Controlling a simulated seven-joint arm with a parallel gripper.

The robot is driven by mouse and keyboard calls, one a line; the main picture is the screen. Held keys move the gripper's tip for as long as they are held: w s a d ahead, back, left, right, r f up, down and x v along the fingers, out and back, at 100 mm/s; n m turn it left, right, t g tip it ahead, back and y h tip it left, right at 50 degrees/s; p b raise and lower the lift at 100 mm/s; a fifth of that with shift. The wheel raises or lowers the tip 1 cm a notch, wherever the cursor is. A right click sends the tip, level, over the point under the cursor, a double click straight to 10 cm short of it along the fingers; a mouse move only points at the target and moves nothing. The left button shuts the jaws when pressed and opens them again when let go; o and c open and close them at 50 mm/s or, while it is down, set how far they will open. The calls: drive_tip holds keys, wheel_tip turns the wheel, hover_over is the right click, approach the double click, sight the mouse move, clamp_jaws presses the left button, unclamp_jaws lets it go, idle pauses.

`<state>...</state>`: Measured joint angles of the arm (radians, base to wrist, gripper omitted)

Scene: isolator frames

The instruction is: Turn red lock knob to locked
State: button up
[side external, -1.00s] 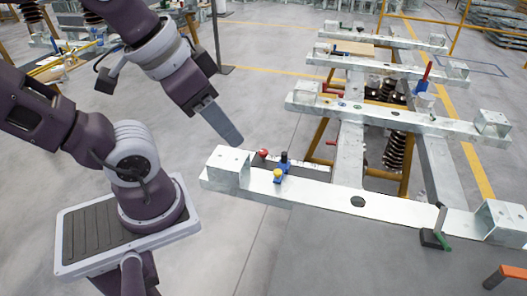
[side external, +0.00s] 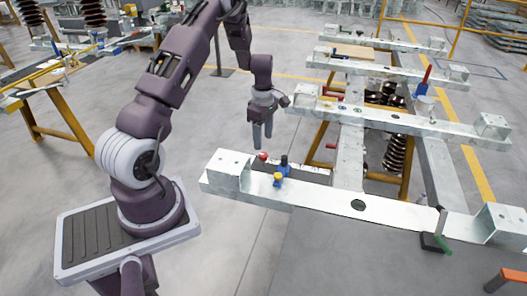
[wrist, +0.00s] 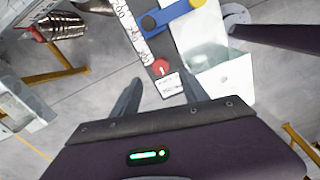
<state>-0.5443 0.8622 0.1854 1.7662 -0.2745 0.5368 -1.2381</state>
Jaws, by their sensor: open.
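The red lock knob (side external: 263,155) sits near the left end of the pale metal beam, at the edge of a dark plate. In the wrist view the red knob (wrist: 160,68) is round, with a light mark on it, above a white label (wrist: 168,87). My gripper (side external: 262,143) points down over the knob's area. In the wrist view my gripper (wrist: 160,77) is open, its two fingers apart, with the knob showing between and just ahead of the tips. Nothing is held. The height gap to the knob is hard to judge, and the label text is too small to read.
A blue lever (wrist: 172,17) with black and yellow ends stands close beside the knob; it also shows in the side view (side external: 281,171). The metal beam (side external: 325,197) has a raised box end (side external: 229,167). A green-handled clamp (side external: 437,240) stands far right.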

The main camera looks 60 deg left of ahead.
sight(263, 154)
wheel_tip(263, 154, down, 6)
drive_tip(key=shift+f, duration=0.1)
clamp_jaws()
